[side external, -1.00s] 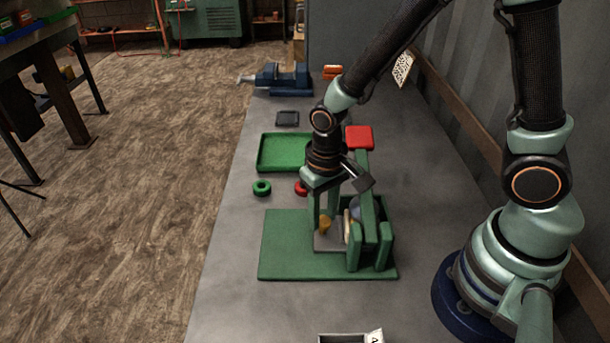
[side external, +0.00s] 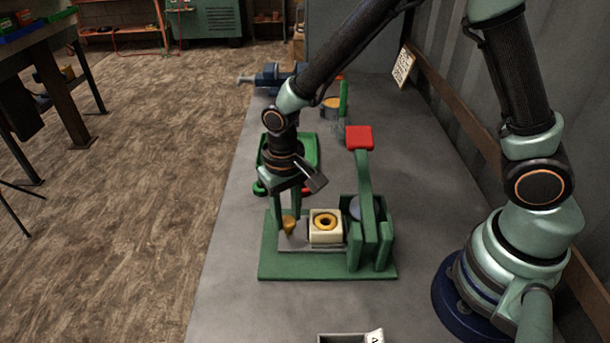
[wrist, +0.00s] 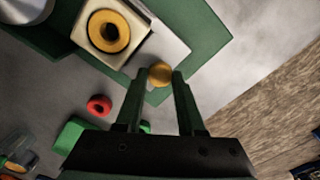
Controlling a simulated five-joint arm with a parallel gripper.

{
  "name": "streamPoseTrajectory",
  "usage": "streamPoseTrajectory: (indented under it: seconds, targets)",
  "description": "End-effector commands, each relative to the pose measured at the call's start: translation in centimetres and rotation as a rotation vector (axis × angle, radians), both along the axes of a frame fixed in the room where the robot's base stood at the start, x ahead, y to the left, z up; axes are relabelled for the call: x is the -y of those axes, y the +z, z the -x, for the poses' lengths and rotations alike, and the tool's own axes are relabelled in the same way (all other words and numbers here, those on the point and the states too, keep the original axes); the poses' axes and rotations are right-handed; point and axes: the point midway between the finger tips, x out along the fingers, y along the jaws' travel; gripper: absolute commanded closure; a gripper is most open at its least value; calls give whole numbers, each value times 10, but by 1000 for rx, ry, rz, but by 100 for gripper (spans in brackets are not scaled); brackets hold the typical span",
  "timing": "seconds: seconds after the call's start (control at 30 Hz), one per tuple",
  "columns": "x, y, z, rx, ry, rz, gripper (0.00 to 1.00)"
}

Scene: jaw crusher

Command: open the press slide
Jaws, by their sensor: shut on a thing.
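The press (side external: 365,250) is a green frame with a lever and red handle (side external: 359,137), standing on a green base plate (side external: 285,270). Its slide (side external: 293,243) is a grey plate drawn out to the left of the frame. On the slide sits a cream block (side external: 326,236) holding a yellow ring (side external: 326,221), clear of the frame; the ring also shows in the wrist view (wrist: 109,32). My gripper (side external: 289,222) points down at the slide's left end, shut on the brass knob (wrist: 159,74), with one finger on each side.
A green tray (side external: 310,150) lies behind, partly hidden by my arm. A green ring (side external: 259,188) and a red ring (wrist: 98,105) lie near it. A blue vise (side external: 270,76) stands at the back. A small open box (side external: 340,338) is at the front edge.

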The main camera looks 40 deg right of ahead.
Motion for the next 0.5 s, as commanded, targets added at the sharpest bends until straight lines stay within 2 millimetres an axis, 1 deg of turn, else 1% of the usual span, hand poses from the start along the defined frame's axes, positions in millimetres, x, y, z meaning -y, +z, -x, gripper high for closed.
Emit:
streamPoseTrajectory:
  seconds: [0.03, 0.2, 0.33, 0.5]
  targets:
    - [-8, 0, -9, 5, 1, -2, 100]
    - [-27, 1, -28, 7, 0, -3, 100]
    - [-35, 1, -36, 7, -1, -3, 100]
    - [-37, 1, -38, 8, -2, -3, 100]
